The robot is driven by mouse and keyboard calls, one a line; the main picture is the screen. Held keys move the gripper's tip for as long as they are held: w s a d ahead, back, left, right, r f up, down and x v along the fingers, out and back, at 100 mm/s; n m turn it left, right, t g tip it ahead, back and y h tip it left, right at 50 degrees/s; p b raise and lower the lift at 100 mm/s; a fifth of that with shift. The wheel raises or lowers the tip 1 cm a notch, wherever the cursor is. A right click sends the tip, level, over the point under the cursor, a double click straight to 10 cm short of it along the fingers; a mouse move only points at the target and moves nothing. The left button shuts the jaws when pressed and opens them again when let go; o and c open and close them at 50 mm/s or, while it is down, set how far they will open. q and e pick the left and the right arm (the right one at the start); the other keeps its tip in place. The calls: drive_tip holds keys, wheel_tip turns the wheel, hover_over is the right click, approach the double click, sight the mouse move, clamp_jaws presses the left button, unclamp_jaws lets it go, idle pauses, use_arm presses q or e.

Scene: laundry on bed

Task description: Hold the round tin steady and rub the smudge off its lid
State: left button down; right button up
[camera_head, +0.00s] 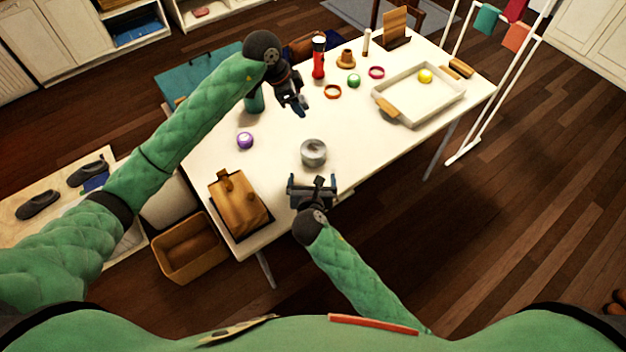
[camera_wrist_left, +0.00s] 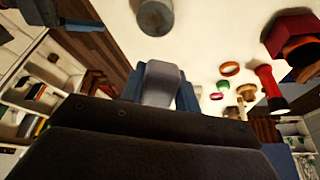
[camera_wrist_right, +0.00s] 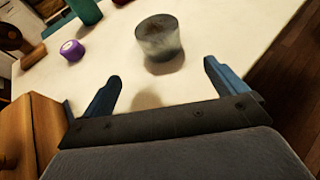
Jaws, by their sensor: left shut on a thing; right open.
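The round grey tin (camera_head: 313,152) stands upright on the white table, near its front edge. It also shows in the left wrist view (camera_wrist_left: 155,17) and the right wrist view (camera_wrist_right: 160,45). My right gripper (camera_head: 312,180) is open and empty on the near side of the tin. Its fingertips point towards the tin without touching it.
A white tray (camera_head: 408,117) holds a yellow ball at right. A red flashlight (camera_head: 319,58), rings and a green ball stand farther back. The table around the tin is clear.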

sight(313, 162)
drive_tip(key=x, duration=1.1)
drive_tip(key=shift+w+f, duration=0.2)
drive_tip(key=shift+w, duration=0.1)
drive_tip(key=shift+c, duration=0.3)
drive_tip(key=c, duration=1)
drive_tip(key=shift+c, duration=0.2)
